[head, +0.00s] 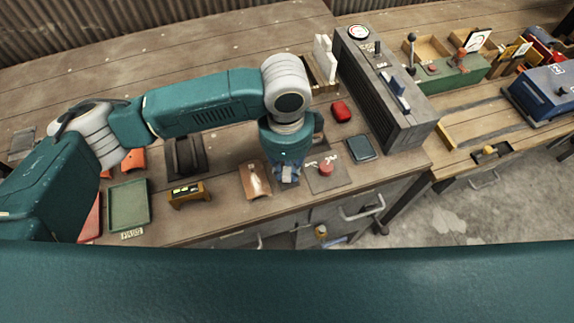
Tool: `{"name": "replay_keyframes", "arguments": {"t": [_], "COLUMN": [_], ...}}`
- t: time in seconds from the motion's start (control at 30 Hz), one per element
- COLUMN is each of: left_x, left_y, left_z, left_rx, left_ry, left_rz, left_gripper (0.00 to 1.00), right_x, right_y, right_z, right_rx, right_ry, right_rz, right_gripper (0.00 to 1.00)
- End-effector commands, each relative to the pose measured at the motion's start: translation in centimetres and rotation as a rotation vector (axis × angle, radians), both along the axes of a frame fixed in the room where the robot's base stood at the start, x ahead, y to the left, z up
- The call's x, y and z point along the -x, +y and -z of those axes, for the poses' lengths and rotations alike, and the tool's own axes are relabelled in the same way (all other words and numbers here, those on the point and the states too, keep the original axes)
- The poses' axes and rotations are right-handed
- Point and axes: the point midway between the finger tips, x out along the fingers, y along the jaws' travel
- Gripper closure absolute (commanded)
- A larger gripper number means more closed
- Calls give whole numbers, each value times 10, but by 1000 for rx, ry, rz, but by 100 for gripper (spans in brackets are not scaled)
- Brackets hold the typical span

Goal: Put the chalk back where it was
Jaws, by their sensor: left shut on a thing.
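My left gripper (285,178) reaches down over the workbench, between a wooden plate (257,182) with a pale mark and a plate with a red button (326,168). It is shut on a small blue-grey thing at its fingertips, apparently the chalk (288,171). The fingers hide most of it, and I cannot tell whether it touches the bench. No other chalk can be made out. My right gripper is not in view.
A green tray (129,204), a yellow-brown block (188,194) and a dark holder (186,156) stand to the left. A red object (341,111), a dark blue pad (361,148) and a tall grey control box (385,88) stand to the right. The bench's front edge is close.

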Motion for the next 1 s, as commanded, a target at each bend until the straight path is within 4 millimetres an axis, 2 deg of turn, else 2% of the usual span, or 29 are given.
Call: {"name": "replay_keyframes", "arguments": {"t": [0.17, 0.2, 0.3, 0.67, 0.77, 1.0], "left_x": [0, 0, 0, 0, -1, -1], "left_y": [0, 0, 0, -1, -1, -1], "left_z": [2, 3, 3, -3, -14, -65], "left_rx": [0, 0, 0, 1, 2, 4], "left_ry": [1, 0, 0, -1, -3, -5], "left_rz": [0, 0, 0, 0, 1, 2], "left_gripper": [100, 78, 61, 61, 61, 61], "right_x": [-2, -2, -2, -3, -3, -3], "right_y": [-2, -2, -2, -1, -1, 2], "right_z": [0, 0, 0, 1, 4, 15], "right_rx": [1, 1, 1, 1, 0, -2], "right_ry": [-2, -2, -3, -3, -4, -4], "right_rz": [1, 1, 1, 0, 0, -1], "right_gripper": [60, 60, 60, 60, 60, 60]}}
